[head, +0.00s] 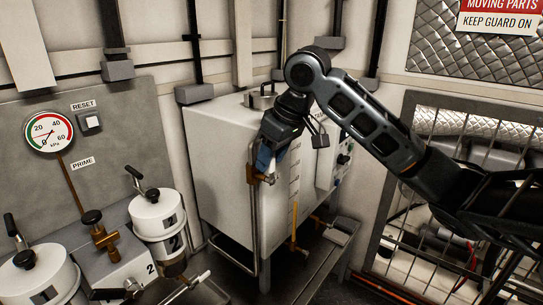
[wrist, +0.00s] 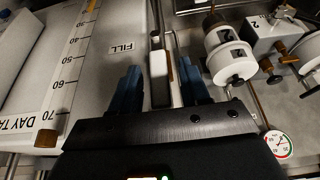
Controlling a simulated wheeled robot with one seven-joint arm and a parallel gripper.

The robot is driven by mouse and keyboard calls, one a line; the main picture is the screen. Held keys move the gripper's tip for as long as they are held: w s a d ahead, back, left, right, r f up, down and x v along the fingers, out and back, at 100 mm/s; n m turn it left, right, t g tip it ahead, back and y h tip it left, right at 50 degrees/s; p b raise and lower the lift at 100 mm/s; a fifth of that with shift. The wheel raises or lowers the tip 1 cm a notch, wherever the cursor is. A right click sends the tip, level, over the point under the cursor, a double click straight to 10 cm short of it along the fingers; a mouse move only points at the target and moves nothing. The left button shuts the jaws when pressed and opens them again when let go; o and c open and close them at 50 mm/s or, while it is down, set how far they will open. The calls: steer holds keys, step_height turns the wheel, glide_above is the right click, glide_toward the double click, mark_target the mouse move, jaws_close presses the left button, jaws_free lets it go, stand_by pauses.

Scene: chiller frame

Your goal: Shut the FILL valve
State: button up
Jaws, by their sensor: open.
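In the wrist view, the FILL label (wrist: 122,47) is on the pale tank face, left of my gripper (wrist: 160,68). My gripper is open, its two blue fingers apart. A pale, block-like piece with a dark lower part, likely the FILL valve's handle (wrist: 158,66), shows between the fingers; I cannot tell whether they touch it. In the head view, my gripper (head: 266,162) is at the front edge of the white tank (head: 225,150), by a brass fitting (head: 270,179) on a vertical pipe. The fingers and wrist partly hide the valve there.
White canisters (head: 158,214) with black levers and a brass valve (head: 100,232) stand at left. A pressure gauge (head: 48,133) is on the left panel. A mesh guard (head: 470,150) is at right.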

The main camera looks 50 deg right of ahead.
steer(key=shift+f, duration=0.1)
jaws_close()
stand_by(0.4)
